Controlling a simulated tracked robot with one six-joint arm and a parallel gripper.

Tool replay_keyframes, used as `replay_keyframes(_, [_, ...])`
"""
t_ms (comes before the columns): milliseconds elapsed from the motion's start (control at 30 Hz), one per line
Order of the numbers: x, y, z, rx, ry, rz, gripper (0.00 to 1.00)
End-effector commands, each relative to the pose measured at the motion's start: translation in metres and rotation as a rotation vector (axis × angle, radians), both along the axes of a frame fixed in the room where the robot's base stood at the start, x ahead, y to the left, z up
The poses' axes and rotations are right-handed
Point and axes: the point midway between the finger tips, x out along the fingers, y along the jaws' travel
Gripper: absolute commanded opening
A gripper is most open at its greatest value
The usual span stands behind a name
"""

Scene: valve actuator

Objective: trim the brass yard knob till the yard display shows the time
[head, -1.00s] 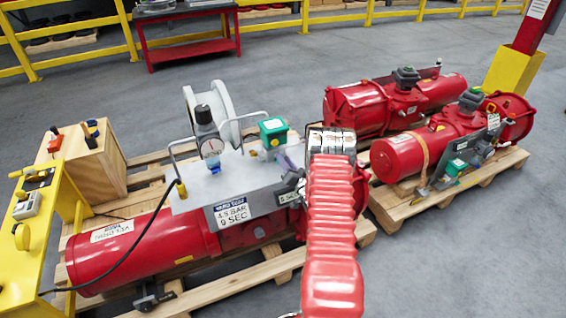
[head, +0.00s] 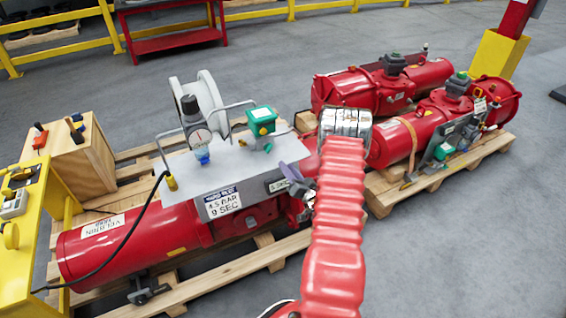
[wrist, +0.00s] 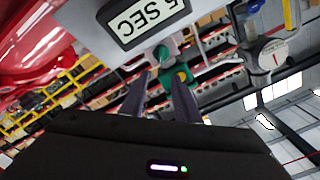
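The yard display (head: 278,186) is a small pale panel on the grey plate of the nearest red actuator. It reads 5 SEC, and shows large and rotated in the wrist view (wrist: 146,17). A white sign (head: 222,201) left of it reads 4.5 BAR, 9 SEC. My gripper (head: 297,183) is just right of the display, partly hidden by my red-sleeved arm. In the wrist view my gripper's (wrist: 161,76) dark fingers are apart, with a small green and pale fitting beyond their tips. I cannot clearly make out the brass knob or tell whether the fingers touch anything.
A wooden box (head: 72,158) and yellow bench (head: 14,262) are left. Two other red actuators (head: 350,89) (head: 400,139) lie behind at right.

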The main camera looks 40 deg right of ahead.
Motion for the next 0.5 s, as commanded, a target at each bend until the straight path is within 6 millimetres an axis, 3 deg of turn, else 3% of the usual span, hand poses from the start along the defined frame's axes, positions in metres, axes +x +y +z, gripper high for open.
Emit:
replay_keyframes(133, [-0.0106,0.0032,0.0003,0.001,0.000,0.000,0.29])
replay_keyframes(433, [-0.0120,0.0041,0.0003,0.000,-0.001,0.001,0.29])
replay_keyframes(500, [-0.0116,0.0041,0.0006,-0.001,0.000,0.001,0.24])
